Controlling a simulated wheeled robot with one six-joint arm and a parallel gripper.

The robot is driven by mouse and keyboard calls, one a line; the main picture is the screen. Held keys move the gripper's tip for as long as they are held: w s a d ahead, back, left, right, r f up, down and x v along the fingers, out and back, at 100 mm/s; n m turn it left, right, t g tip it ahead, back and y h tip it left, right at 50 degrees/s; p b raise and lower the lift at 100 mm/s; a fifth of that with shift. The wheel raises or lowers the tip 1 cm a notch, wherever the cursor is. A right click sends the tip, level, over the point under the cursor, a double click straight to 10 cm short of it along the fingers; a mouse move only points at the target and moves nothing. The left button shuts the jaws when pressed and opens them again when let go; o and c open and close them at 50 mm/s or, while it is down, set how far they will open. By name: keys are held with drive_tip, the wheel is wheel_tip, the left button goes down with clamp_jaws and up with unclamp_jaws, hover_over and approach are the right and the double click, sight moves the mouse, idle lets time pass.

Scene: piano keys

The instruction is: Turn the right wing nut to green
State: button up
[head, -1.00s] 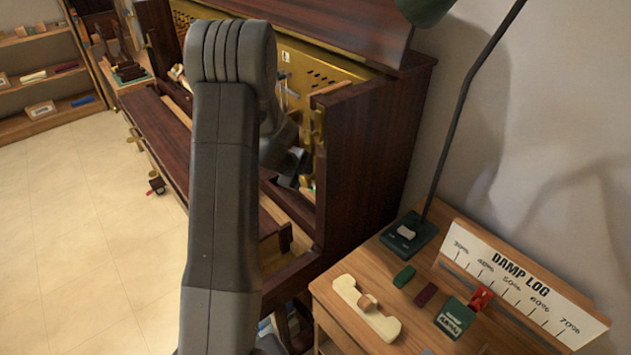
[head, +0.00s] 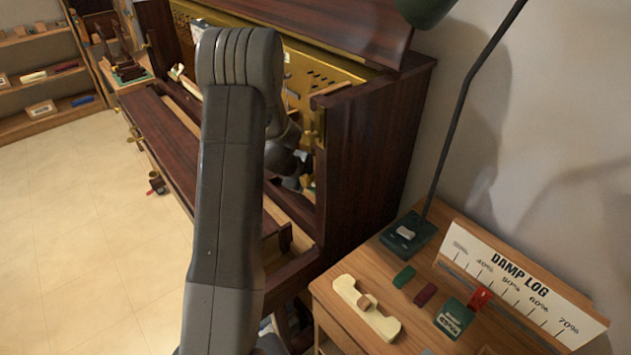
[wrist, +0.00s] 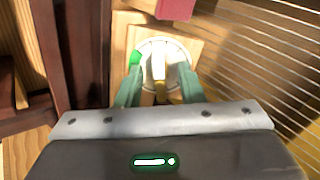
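In the wrist view a wing nut (wrist: 158,64) with a pale, narrow wing stands on a round white dial (wrist: 148,48). The wing points roughly up and down in the picture. A bright green patch (wrist: 135,59) shows at the dial's left edge. My gripper (wrist: 160,76) is open, with one green finger on each side of the wing. Gaps show between the fingers and the wing. The lower part of the dial is partly hidden by my gripper. In the head view my arm hides the wing nut, and the gripper is too dark to read.
The dial sits on a wooden block, with a red piece (wrist: 175,10) above it and strings (wrist: 260,60) to the right. Dark wood (wrist: 80,50) stands close on the left. The piano's side panel (head: 375,150) and a side table (head: 330,290) are right of my arm.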

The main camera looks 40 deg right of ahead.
drive_tip(key=shift+a+r+p, duration=0.35)
drive_tip(key=shift+r+p, duration=0.1)
drive_tip(key=shift+p, duration=0.1)
drive_tip(key=c, duration=0.7)
